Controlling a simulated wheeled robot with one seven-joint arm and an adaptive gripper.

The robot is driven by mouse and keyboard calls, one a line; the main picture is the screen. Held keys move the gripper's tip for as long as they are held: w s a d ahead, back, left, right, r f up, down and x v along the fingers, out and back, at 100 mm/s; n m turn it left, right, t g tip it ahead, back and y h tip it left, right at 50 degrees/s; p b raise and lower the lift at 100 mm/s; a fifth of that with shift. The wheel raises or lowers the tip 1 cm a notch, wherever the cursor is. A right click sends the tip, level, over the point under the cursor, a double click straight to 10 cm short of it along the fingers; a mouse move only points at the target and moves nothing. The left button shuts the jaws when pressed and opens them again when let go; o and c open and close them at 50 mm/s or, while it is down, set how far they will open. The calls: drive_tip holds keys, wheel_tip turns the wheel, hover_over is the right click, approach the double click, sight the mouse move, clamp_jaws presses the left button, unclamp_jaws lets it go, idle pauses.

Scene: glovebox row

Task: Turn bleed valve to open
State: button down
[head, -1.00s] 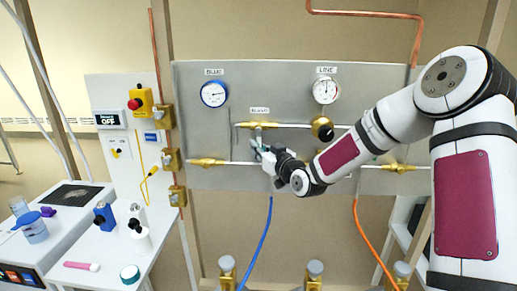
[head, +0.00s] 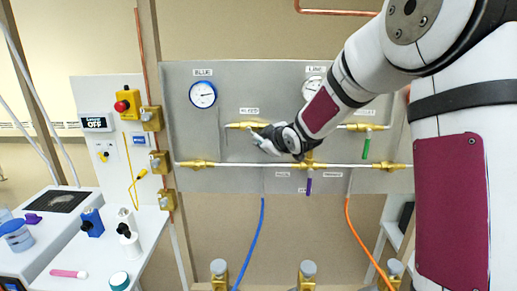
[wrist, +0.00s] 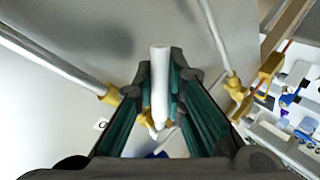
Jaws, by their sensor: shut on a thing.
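The bleed valve (head: 240,125) is a brass fitting under its label on the grey panel (head: 225,95). My gripper (head: 257,138) is just below and to the right of it. In the wrist view my gripper (wrist: 160,88) is shut on the pale grey bleed valve handle (wrist: 159,75), with a finger on each side. The handle runs from a brass valve body (wrist: 152,130), partly hidden by the fingers. The handle's angle is hard to tell in the head view, where the gripper covers most of it.
A brass valve with a green handle (head: 366,148) and one with a purple handle (head: 309,187) are to the right. The blue gauge (head: 203,95) is above left. A blue hose (head: 250,245) and an orange hose (head: 368,245) hang below. A side bench (head: 110,255) stands left.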

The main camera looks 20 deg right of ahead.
drive_tip(key=shift+w+d+r+n+g+h+b, duration=0.15)
drive_tip(key=shift+r+n+g+h+b, duration=0.4)
drive_tip(key=shift+b, duration=0.6)
drive_tip(key=shift+s+d+r+n+h+b, duration=0.25)
drive_tip(key=shift+n+h+b, duration=0.2)
drive_tip(key=shift+b, duration=0.45)
drive_tip(key=c, duration=1.6)
unclamp_jaws()
drive_tip(key=shift+c, duration=0.2)
drive_tip(key=shift+c, duration=0.4)
